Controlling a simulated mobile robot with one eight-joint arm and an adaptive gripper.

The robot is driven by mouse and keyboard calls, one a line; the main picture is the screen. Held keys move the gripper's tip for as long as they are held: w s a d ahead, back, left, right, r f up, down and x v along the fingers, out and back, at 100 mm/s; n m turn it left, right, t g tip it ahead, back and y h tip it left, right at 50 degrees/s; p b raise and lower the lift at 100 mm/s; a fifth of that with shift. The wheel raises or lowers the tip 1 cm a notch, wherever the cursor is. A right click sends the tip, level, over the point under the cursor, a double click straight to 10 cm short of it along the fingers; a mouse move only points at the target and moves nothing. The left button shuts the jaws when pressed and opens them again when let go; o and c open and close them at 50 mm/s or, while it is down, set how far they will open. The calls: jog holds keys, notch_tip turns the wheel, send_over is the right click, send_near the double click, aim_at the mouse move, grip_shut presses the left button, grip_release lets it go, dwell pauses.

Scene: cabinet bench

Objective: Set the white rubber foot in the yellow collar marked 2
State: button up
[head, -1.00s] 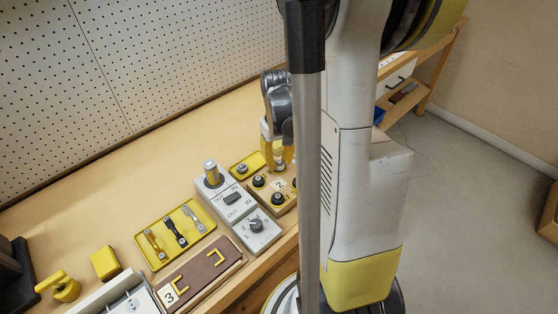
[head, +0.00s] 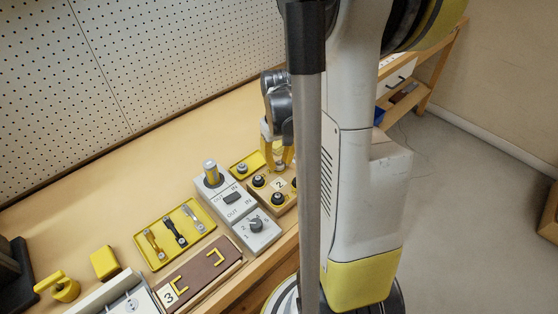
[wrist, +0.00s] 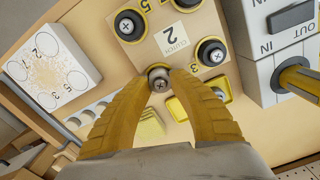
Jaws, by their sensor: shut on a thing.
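My gripper (wrist: 160,72) is shut on a small pale foot (wrist: 160,83) with a screw in its middle, in the wrist view. The foot sits at one corner of a wooden block (wrist: 182,72) with a card marked 2. Other corners hold black feet in yellow collars, such as this black foot (wrist: 129,25); numbers 5 and 3 show beside collars. The collar under the held foot is hidden, so I cannot tell if the foot is seated. In the head view my gripper (head: 278,167) is at the far side of the block (head: 286,207), partly behind my own column.
A yellow tray (head: 236,168) with a grey foot lies beside the block. A grey switch box (head: 240,226) stands to its left, with a yellow tray (head: 151,266) of handles beyond. A white numbered box (wrist: 55,67) shows in the wrist view.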

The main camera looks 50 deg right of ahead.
jog(key=shift+f, duration=0.35)
jog(key=o, duration=1.2)
jog(key=shift+r+p, duration=2.55)
jog(key=shift+r, duration=1.05)
